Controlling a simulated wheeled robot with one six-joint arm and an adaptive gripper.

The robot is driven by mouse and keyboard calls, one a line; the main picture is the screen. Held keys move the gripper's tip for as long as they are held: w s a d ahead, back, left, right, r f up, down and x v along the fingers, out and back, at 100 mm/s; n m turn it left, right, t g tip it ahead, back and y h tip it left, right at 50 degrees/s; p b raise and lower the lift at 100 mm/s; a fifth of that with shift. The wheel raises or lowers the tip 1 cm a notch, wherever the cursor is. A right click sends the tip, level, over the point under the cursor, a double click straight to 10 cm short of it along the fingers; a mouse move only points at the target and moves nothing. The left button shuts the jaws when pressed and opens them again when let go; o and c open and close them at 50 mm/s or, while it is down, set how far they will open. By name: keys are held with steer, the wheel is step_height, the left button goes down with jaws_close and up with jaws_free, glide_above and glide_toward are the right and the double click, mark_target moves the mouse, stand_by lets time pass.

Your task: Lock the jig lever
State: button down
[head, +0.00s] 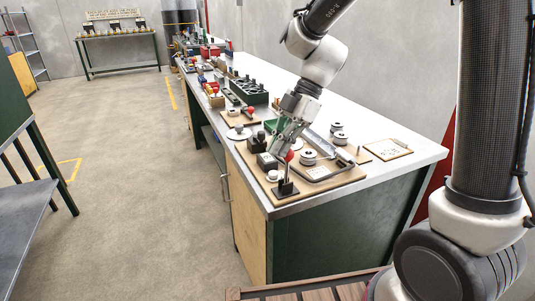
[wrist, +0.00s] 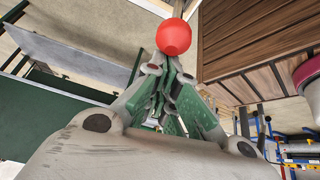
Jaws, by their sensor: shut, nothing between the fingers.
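In the wrist view the red knob (wrist: 174,37) shows just beyond the closed green fingertips (wrist: 163,80). The fingers are shut with nothing between them. I cannot tell whether they touch the knob. The lever stands about upright.
A small wooden board (head: 387,149) lies to the right. Several tools and bins line the bench behind. The floor (head: 150,190) at left is clear.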

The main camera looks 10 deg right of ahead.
steer(key=d+y, duration=0.1)
steer(key=w+d+y, duration=0.1)
steer(key=d, duration=0.1)
steer(key=shift+d+r+g, duration=0.1)
steer(key=shift+d+g, duration=0.1)
steer(key=shift+g, duration=0.2)
steer(key=shift+w+d+f, duration=0.15)
steer(key=shift+d+f, duration=0.05)
steer(key=shift+d, duration=0.45)
steer(key=shift+w+d+f, duration=0.15)
steer(key=shift+w+d, duration=0.05)
steer(key=shift+d, duration=0.5)
steer(key=shift+w+d+f, duration=0.15)
steer(key=shift+d+f, duration=0.05)
steer(key=shift+d, duration=0.45)
steer(key=shift+d+f, duration=0.1)
steer(key=shift+d, duration=0.05)
